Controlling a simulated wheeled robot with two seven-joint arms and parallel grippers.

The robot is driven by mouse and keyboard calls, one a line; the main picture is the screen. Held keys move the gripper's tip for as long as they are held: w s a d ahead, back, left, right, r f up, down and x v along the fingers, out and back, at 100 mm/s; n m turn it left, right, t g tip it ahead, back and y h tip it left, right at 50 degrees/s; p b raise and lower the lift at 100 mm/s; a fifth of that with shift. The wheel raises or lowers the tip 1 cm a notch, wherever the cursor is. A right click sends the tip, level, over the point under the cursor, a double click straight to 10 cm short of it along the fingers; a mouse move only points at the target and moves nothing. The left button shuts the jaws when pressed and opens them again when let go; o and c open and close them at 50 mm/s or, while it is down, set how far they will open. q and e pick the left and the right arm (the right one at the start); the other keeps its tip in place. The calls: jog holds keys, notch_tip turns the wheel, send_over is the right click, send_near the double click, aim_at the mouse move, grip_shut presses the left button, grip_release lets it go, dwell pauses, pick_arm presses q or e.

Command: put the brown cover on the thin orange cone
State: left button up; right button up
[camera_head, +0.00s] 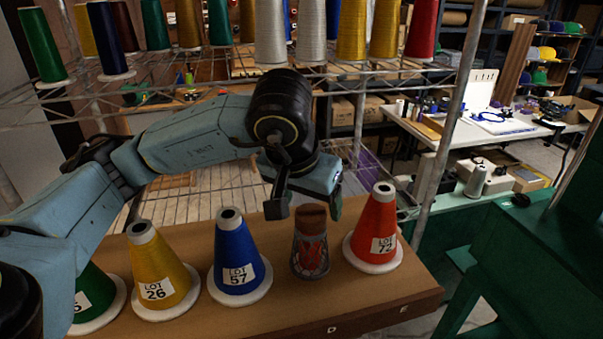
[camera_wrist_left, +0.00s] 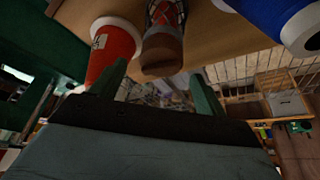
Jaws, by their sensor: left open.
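The thin cone (camera_head: 310,257) stands upright on the wooden shelf board between the blue and the orange-red cones. Its side shows orange-red under a greyish net-like pattern. The brown cover (camera_head: 311,216) sits on its top; how firmly it is seated I cannot tell. In the left wrist view the brown cover (camera_wrist_left: 161,52) and the thin cone (camera_wrist_left: 166,14) show beyond the fingertips. My left gripper (camera_head: 307,209) is open, its fingers above and to either side of the cover in the head view. The left wrist view shows the empty gap between the fingers (camera_wrist_left: 158,82). My right gripper is not in view.
A wide orange-red cone (camera_head: 375,231) marked 72 stands close on the right, a blue cone (camera_head: 236,250) marked 57 on the left. Yellow (camera_head: 160,269) and green cones stand further left. A wire rack (camera_head: 190,205) with more cones is behind.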

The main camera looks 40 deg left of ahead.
pick_arm(q)
jog(key=v, duration=1.1)
jog(key=shift+r+p, duration=0.35)
jog(key=shift+p, duration=0.05)
jog(key=shift+s, duration=0.1)
